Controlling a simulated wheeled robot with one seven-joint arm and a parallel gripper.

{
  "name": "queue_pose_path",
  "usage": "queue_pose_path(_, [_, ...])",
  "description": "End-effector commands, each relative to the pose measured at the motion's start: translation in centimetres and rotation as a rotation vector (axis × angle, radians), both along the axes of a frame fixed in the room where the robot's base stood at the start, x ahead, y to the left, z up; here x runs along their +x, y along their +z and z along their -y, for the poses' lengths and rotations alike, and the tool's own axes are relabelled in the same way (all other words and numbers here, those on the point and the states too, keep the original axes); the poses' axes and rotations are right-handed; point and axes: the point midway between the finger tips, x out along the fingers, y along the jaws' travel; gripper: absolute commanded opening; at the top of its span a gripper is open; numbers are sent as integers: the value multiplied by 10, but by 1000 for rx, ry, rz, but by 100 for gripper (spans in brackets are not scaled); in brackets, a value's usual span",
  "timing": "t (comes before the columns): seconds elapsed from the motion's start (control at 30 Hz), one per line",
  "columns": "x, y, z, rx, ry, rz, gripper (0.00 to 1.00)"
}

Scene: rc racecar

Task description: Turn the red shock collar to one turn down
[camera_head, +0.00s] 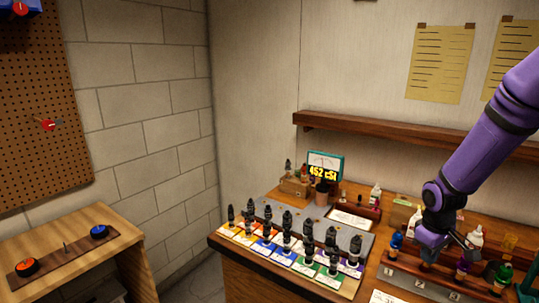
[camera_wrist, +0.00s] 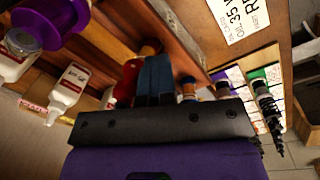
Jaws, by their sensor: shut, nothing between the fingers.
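My gripper (camera_head: 430,258) hangs at the right, over the wooden rack (camera_head: 408,283) at the bench's front. In the wrist view my gripper (camera_wrist: 155,75) has its two blue-grey fingers together, with nothing visible between them. A red part (camera_wrist: 128,82), probably the red shock collar, is close to the left of the fingers; I cannot tell whether they touch. It is partly hidden by the gripper body, and I cannot make out its turn setting. In the head view no red collar shows clearly; my gripper covers part of the rack.
The rack also holds blue (camera_head: 397,243), purple (camera_head: 462,266) and green (camera_head: 503,274) parts. Several black shocks stand on coloured cards (camera_head: 300,262) to the left. White bottles (camera_head: 475,238) stand behind the rack. A wooden shelf (camera_head: 400,134) runs above.

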Motion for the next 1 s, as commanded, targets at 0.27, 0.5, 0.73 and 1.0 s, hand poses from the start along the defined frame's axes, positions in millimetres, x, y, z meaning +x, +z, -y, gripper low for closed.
queue_pose_path(0.27, [5, 1, -3, -1, 1, 2, 0])
queue_pose_path(0.5, [10, 0, -7, 0, 0, 1, 0])
queue_pose_path(0.73, [14, 0, -7, 0, 0, 1, 0])
queue_pose_path(1.0, [13, 1, -14, -1, 1, 0, 0])
